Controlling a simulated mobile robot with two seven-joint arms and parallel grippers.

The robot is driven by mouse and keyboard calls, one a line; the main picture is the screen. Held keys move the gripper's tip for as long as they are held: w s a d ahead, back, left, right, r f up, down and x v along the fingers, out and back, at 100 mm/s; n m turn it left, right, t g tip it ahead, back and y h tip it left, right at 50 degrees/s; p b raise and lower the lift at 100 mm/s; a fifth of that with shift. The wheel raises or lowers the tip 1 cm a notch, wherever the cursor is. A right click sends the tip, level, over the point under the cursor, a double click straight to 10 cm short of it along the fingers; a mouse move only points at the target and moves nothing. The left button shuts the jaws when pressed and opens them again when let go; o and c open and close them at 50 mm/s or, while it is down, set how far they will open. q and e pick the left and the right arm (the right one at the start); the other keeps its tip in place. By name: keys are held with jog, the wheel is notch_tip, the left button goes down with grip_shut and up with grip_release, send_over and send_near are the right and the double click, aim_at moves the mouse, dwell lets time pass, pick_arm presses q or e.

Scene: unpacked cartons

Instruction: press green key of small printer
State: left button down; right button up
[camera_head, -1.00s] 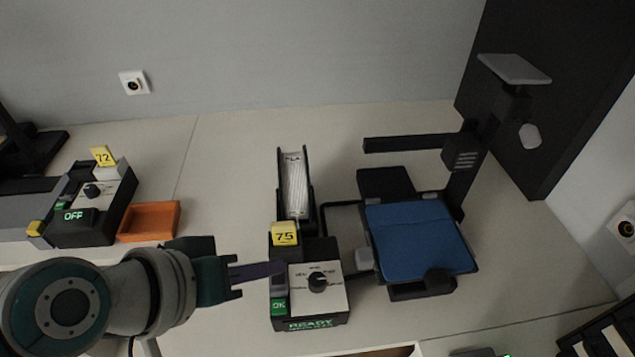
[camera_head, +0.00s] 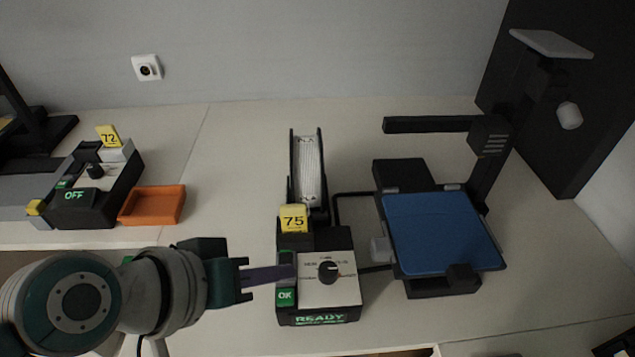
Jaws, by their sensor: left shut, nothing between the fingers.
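A small printer with a blue bed (camera_head: 442,232) stands at the right, its dark upright and arm behind the bed. A black control box (camera_head: 345,242) tagged 75 (camera_head: 293,218) stands beside it, with a dark cable between them. The box has a white dial plate, a lit READY display (camera_head: 320,319) and a green key marked OK (camera_head: 286,296) at its front left. My left gripper (camera_head: 284,273) is shut and empty, coming in from the left. Its fingertips overlap the box's left strip in the picture, just behind the green key; I cannot tell whether they touch. My right gripper is not in view.
Another control box (camera_head: 118,197), tagged 72 and showing OFF, stands at the left beside an orange tray (camera_head: 152,205). A spool (camera_head: 308,170) stands behind box 75. A dark panel (camera_head: 560,120) rises at the back right. The tabletop between the tray and spool is clear.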

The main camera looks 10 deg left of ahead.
aim_at(279, 303)
pick_arm(q)
jog(key=shift+f+b, duration=1)
jog(key=shift+f, duration=0.8)
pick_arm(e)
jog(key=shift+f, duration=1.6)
pick_arm(q)
jog(key=shift+f, duration=0.4)
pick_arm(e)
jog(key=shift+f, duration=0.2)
pick_arm(q)
jog(key=shift+f+b, duration=0.5)
jog(key=shift+b, duration=0.1)
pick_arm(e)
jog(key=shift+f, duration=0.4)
pick_arm(q)
jog(key=shift+r, duration=0.1)
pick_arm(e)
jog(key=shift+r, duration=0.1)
pick_arm(q)
jog(key=shift+r+p, duration=0.85)
jog(key=shift+p, duration=0.2)
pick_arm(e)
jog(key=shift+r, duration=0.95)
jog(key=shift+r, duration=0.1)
pick_arm(q)
notch_tip(279, 303, up, 5)
jog(key=p, duration=0.5)
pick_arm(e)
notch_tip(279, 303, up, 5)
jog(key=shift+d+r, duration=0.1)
